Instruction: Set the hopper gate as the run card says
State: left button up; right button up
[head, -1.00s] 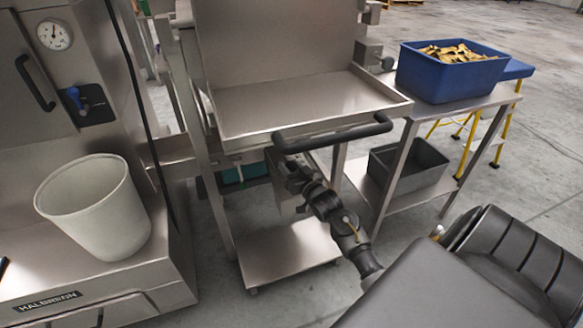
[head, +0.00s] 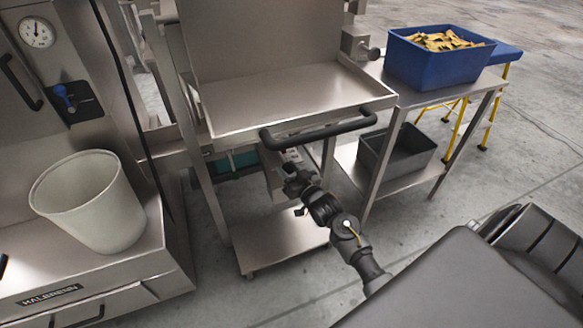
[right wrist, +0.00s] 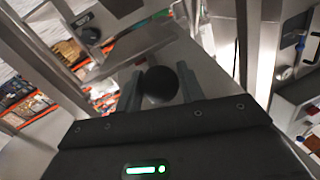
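A black ball knob (right wrist: 160,85) sits between the two grey fingers of my right gripper (right wrist: 159,90) in the right wrist view. Both fingers touch its sides with no gap that I can see, so the gripper looks shut on it. In the head view my right gripper (head: 287,172) reaches under the front of a steel weigher pan (head: 290,95), below its black bar handle (head: 320,131). The knob is hidden there. I cannot make out the gate itself, a scale or the run card. My left gripper is out of view.
A steel machine with a gauge (head: 37,32) and a white bucket (head: 90,203) stands at left. A side table at right holds a blue bin (head: 432,66) of yellowish pieces, with a grey bin (head: 398,150) on its lower shelf. The lower shelf (head: 282,243) under the pan is bare.

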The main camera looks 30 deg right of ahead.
jog(key=shift+o, duration=0.4)
jog(key=shift+s, duration=0.1)
jog(key=shift+s, duration=0.25)
pick_arm(q)
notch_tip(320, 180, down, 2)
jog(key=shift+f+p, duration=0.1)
jog(key=shift+p, duration=0.4)
pick_arm(e)
jog(key=s, duration=1)
jog(key=shift+d, duration=0.1)
